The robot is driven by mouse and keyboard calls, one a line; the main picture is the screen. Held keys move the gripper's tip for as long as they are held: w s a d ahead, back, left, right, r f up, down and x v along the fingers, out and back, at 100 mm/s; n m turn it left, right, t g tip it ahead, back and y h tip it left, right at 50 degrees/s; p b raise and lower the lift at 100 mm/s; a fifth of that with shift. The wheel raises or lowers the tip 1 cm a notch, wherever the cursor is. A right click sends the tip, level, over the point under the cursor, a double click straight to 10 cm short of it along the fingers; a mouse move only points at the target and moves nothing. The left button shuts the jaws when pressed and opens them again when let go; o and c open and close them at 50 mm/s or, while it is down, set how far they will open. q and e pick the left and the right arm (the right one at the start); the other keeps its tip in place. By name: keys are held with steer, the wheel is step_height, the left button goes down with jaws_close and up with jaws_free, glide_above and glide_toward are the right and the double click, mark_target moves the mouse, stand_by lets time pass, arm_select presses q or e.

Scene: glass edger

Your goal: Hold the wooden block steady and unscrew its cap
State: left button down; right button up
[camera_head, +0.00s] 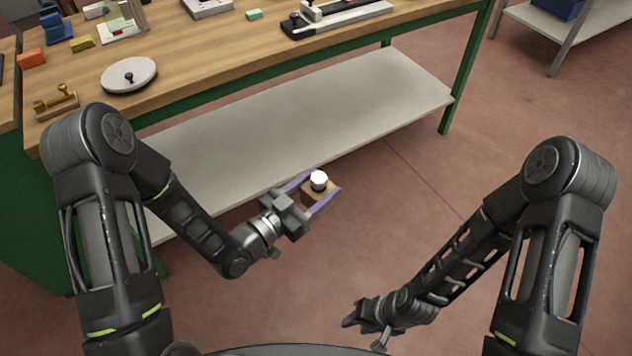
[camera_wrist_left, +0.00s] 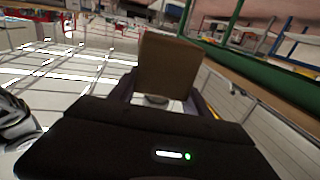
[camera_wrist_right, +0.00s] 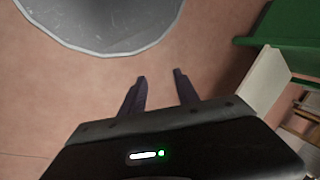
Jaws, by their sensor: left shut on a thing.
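The wooden block (camera_head: 315,196) is a small brown cube with a white round cap (camera_head: 319,180) on its top in the head view. My left gripper (camera_head: 321,197) is shut on the block and holds it in the air in front of the workbench. My right gripper (camera_head: 347,322) is low at the front, well away from the block. In the right wrist view its fingers (camera_wrist_right: 160,85) are apart with nothing between them.
The workbench (camera_head: 215,55) has a wooden top, green legs and a pale lower shelf (camera_head: 300,115). A round disc (camera_head: 129,74), a brass-coloured tool (camera_head: 56,102) and a dark fixture (camera_head: 335,17) lie on it. The floor between my arms is clear.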

steer(key=shift+o, duration=1.2)
steer(key=shift+w, duration=0.3)
steer(key=w+a+r+m+g+h, duration=0.1)
steer(key=w+r+m+h, duration=0.1)
steer(key=w+r+m, duration=0.6)
steer(key=w+r+m+h, duration=0.1)
steer(key=w+r+m, duration=0.15)
steer(key=w, duration=0.85)
steer(key=w+a+r+m+h, duration=0.1)
steer(key=w+a+r+m, duration=0.15)
steer(key=r, duration=0.55)
steer(key=w+a+r+m+h, duration=0.1)
steer(key=w+r+m, duration=0.25)
steer(key=r, duration=0.55)
steer(key=s+a+r+m, duration=0.1)
steer(key=a+r, duration=0.1)
steer(key=s+a+r+m, duration=0.1)
steer(key=a+r+m, duration=0.1)
steer(key=r, duration=0.1)
steer(key=s+a+r+m, duration=0.1)
steer(key=a+r+m, duration=0.1)
steer(key=r, duration=0.1)
steer(key=shift+a+y, duration=0.25)
steer(key=shift+y, duration=0.05)
steer(key=shift+s+a+r+m, duration=0.2)
steer(key=shift+a+r+m, duration=0.15)
steer(key=shift+f, duration=0.15)
